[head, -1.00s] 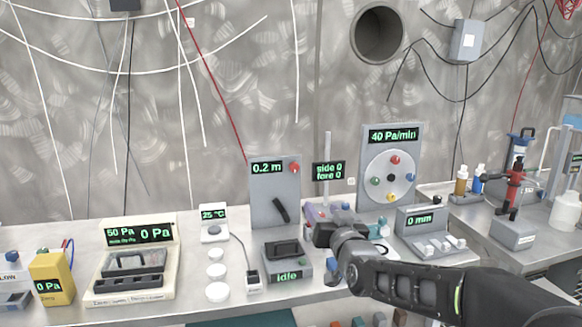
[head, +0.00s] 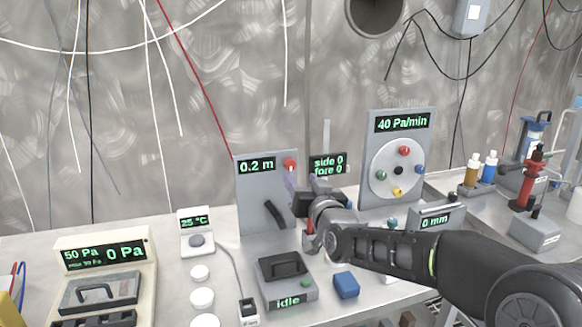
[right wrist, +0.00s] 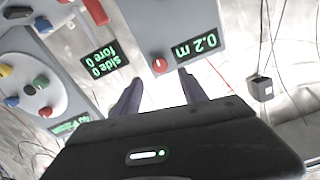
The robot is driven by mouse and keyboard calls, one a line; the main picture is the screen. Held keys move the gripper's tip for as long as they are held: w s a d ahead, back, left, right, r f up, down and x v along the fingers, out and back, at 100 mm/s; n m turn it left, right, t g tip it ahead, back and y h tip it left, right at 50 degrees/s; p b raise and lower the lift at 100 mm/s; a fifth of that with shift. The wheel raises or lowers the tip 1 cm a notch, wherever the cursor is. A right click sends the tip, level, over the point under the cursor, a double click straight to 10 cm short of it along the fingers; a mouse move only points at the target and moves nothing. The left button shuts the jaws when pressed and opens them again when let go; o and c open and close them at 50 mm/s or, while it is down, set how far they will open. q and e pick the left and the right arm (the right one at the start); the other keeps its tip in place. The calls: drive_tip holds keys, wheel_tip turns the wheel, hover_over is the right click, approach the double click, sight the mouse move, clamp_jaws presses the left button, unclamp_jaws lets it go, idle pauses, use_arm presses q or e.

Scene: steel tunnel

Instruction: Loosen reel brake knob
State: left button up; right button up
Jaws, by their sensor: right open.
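The red knob (head: 290,163) sits at the upper right corner of the upright grey panel (head: 254,200) with the "0.2 m" display. A dark crank-like handle (head: 275,214) is lower on the same panel. No contact shows. My left gripper is not in view.
The small "side 0 / fore 0" display (head: 328,165) stands close right of the knob. Further right is the "40 Pa/min" panel (head: 398,160) with coloured knobs.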

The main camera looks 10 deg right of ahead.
sight(291, 166)
drive_tip(key=shift+w+a+p, duration=0.15)
drive_tip(key=shift+w+p, duration=0.1)
drive_tip(key=shift+w, duration=1.75)
drive_tip(key=shift+w+a+p, duration=0.1)
drive_tip(key=shift+w+p, duration=0.1)
drive_tip(key=shift+w, duration=1.75)
clamp_jaws()
